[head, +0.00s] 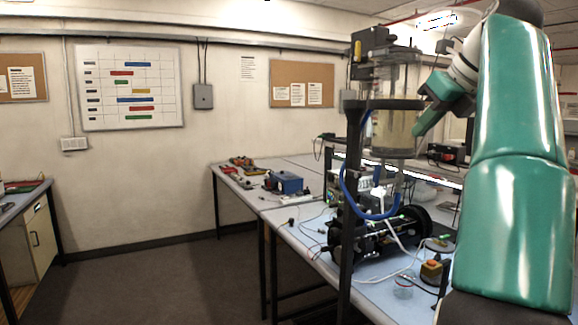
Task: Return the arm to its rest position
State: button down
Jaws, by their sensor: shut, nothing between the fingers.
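My arm, in large green segments, rises along the right side of the head view and bends over at the top. Its far end reaches down and left to my gripper (422,127), which is small in the picture, close to the right side of the clear cylinder (393,130). The gripper looks shut, with nothing seen in it. I cannot tell whether it touches the cylinder. The cylinder stands upright in a dark frame (349,200), with a dark box-shaped unit (370,60) at its top left.
A blue hose (352,203) loops below the cylinder. Another bench (22,200) stands at left. The floor between is clear.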

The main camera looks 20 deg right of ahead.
jog(key=shift+a, duration=0.1)
jog(key=s+a+f+n+g, duration=0.1)
jog(key=s+a+f+n, duration=0.1)
jog(key=a+f+n, duration=1.1)
jog(key=s+a+f+n+g, duration=0.1)
jog(key=s+a+f+n, duration=0.1)
jog(key=a+f+n, duration=1.2)
notch_tip(320, 180, down, 2)
jog(key=shift+a+f+y, duration=0.25)
jog(key=shift+a+y, duration=0.05)
jog(key=shift+a, duration=0.15)
jog(key=c, duration=2)
grip_release()
jog(key=s+a+f+n, duration=0.1)
jog(key=s+f+n, duration=0.1)
jog(key=f, duration=0.1)
jog(key=s+a+f+n, duration=0.2)
jog(key=f+n, duration=0.1)
jog(key=f, duration=0.1)
jog(key=s+a+f+n, duration=0.1)
jog(key=s+f+n, duration=0.1)
jog(key=f+n, duration=0.1)
jog(key=shift+a+f+g+h, duration=0.3)
jog(key=shift+f+g+h, duration=0.1)
jog(key=shift+f, duration=0.2)
jog(key=o, duration=0.4)
jog(key=shift+s+f+n, duration=0.1)
jog(key=shift+f+n, duration=0.15)
jog(key=shift+n, duration=0.05)
jog(key=shift+o, duration=0.8)
